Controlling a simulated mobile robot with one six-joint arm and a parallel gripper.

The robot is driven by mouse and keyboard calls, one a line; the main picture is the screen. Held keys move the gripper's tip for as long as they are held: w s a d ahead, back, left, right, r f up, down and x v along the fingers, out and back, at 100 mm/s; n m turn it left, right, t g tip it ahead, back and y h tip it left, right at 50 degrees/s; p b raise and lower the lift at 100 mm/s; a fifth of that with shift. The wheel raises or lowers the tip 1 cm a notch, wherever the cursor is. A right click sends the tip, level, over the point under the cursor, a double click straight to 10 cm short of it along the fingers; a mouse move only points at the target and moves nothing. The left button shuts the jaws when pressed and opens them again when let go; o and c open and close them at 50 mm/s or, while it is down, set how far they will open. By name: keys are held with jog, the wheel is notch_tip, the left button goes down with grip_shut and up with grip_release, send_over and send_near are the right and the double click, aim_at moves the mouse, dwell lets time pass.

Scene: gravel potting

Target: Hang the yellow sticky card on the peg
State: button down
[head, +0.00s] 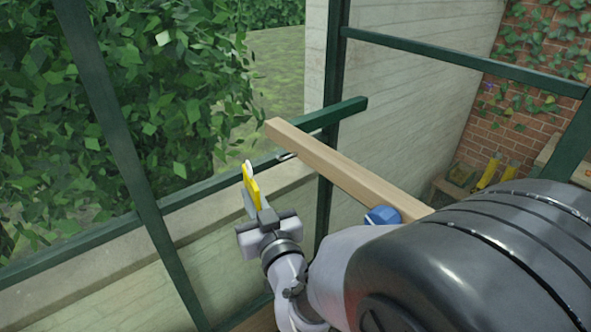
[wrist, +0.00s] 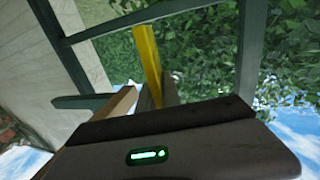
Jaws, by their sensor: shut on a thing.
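The yellow sticky card (head: 252,186) stands upright in my gripper (head: 251,207), with a pale loop or tab at its top in the head view. My gripper is shut on its lower part. In the wrist view the card (wrist: 148,55) shows nearly edge-on, rising from between the fingers. A small metal hook that looks like the peg (head: 286,156) sticks out to the left under the near-left part of a wooden beam (head: 345,172). In the head view the card appears left of and a little below the peg, apart from it. The peg cannot be made out in the wrist view.
Dark green frame bars (head: 331,150) stand close around my arm and the beam. A low pale wall (head: 90,285) runs behind. At the right, yellow-handled items (head: 490,172) and a small planter (head: 461,174) sit by the brick wall. Dense leaves fill the left.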

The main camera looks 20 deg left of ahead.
jog(key=w+d+f+p, duration=0.1)
jog(key=w+d+p, duration=0.1)
jog(key=w+d, duration=0.2)
jog(key=w, duration=0.3)
jog(key=shift+w+f, duration=0.35)
jog(key=shift+f, duration=0.05)
dwell(0.3)
dwell(0.5)
jog(key=c, duration=1.5)
grip_release()
jog(key=shift+o, duration=0.2)
